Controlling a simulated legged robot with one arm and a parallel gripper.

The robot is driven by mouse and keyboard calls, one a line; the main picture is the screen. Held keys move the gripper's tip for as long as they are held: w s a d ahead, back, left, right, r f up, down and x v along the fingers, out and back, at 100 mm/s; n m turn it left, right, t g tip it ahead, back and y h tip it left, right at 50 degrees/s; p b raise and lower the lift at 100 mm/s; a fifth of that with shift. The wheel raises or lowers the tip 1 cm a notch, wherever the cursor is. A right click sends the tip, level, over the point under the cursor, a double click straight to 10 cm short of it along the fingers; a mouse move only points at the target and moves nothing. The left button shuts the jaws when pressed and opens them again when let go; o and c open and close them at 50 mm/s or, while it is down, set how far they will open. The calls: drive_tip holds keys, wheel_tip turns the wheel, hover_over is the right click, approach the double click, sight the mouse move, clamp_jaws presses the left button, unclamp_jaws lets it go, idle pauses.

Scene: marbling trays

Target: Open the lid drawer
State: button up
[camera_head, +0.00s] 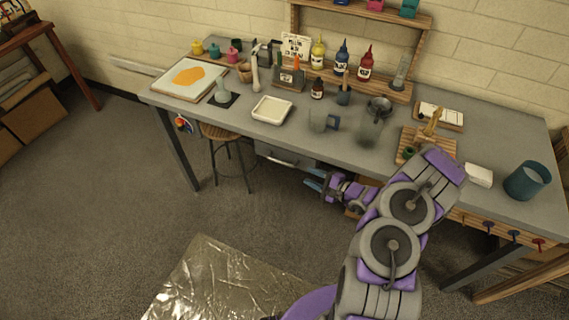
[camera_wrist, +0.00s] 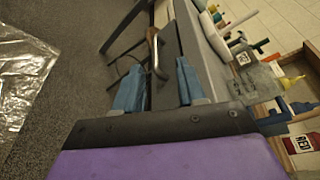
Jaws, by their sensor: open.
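The grey drawer (camera_head: 290,155) hangs under the front edge of the workbench, and its front looks flush, so it appears shut. Its metal bar handle (camera_head: 281,161) shows on the front. My gripper (camera_head: 314,180) is open, with blue fingertips, just right of and below the handle in the head view. In the wrist view, the handle (camera_wrist: 154,54) stands ahead of the gap between the two fingers of my gripper (camera_wrist: 158,78). The fingers look apart from the handle, and nothing is between them. The drawer's inside is hidden.
The workbench (camera_head: 225,118) carries a white tray (camera_head: 272,109), bottles and jars. A wooden stool (camera_head: 226,133) stands left of the drawer. A shiny sheet (camera_head: 215,285) lies on the floor at the front. The floor between sheet and bench is clear.

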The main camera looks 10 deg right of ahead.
sight(284, 164)
drive_tip(key=shift+m+h, duration=0.5)
drive_tip(key=shift+h, duration=0.1)
drive_tip(key=shift+d+f+b+x, duration=0.35)
drive_tip(key=shift+b+x, duration=0.3)
drive_tip(key=shift+x, duration=2.15)
drive_tip(key=shift+d+f+b+x, duration=0.1)
drive_tip(key=shift+f+b+x, duration=0.45)
drive_tip(key=shift+x, duration=2.25)
drive_tip(key=shift+d+f+b+x, duration=0.3)
drive_tip(key=shift+b+x, duration=0.4)
drive_tip(key=shift+x, duration=2.1)
drive_tip(key=shift+w, duration=0.1)
drive_tip(key=shift+c, duration=0.2)
clamp_jaws()
